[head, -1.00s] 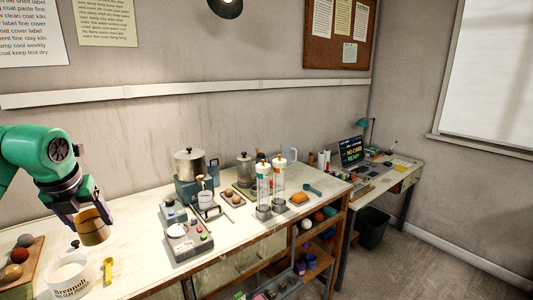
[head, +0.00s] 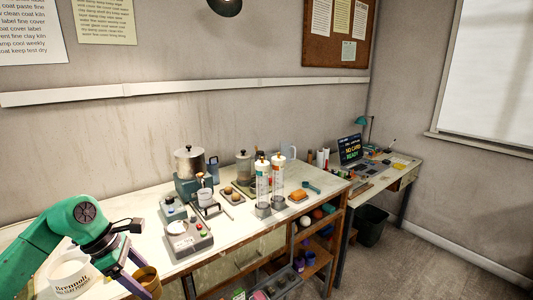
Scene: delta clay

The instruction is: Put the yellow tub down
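The yellow tub (head: 149,284) is a small mustard-coloured, open-topped tub at the bottom left of the head view. My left gripper (head: 139,276), with purple fingers, is shut on it. The tub appears at or just past the front edge of the white workbench (head: 225,252). Its lower part is cut off or hidden, and I cannot tell whether it touches anything. My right gripper is not in view.
A white lettered tub (head: 70,283) stands left, partly behind my arm.

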